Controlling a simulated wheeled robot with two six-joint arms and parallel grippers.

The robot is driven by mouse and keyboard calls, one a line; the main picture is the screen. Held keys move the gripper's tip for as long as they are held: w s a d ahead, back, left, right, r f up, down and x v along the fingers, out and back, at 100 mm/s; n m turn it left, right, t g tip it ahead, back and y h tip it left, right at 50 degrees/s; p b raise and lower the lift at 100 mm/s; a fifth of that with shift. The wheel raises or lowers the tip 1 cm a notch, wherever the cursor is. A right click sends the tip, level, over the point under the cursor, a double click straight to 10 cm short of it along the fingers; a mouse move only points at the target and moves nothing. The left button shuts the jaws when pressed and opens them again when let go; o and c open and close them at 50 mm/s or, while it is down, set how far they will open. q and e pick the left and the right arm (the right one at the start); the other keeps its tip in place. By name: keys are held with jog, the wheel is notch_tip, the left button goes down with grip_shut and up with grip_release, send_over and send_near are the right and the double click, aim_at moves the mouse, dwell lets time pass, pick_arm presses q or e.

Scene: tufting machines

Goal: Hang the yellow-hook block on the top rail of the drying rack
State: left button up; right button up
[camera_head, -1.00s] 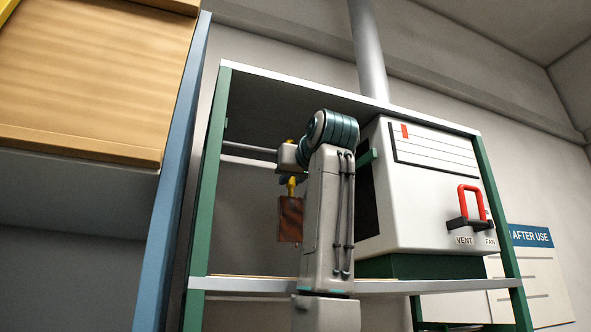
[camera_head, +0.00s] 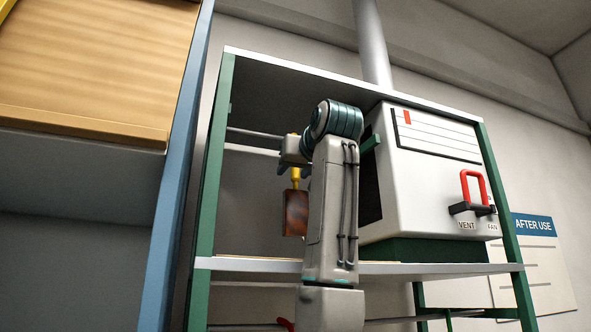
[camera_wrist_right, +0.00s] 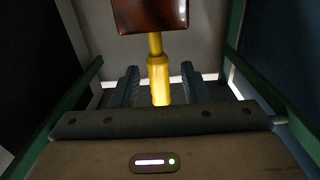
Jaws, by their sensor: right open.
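The block (camera_head: 296,213) is reddish brown and hangs upright below its yellow hook (camera_head: 295,178), inside the rack at left. My right gripper (camera_head: 293,158) is beside the hook, partly hidden by my own arm. In the right wrist view the open jaws (camera_wrist_right: 160,84) stand on either side of the yellow shank (camera_wrist_right: 158,78), with gaps on both sides, and the block (camera_wrist_right: 150,14) is beyond them. The rack's top rail (camera_head: 252,138) runs in from the left towards the hook. The hook's contact with the rail is hidden. My left gripper is not in view.
A white box with a red handle (camera_head: 473,187) fills the rack's right side. The green left post (camera_head: 214,160) and the shelf edge (camera_head: 240,264) bound the space around the block. A red item (camera_head: 285,323) shows at a lower rail.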

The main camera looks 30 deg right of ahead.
jog(key=shift+s+a+f+b, duration=0.1)
jog(key=shift+s+f+b, duration=0.05)
jog(key=shift+s+b, duration=0.3)
jog(key=b+v, duration=0.5)
jog(key=v, duration=0.5)
jog(key=shift+w, duration=0.1)
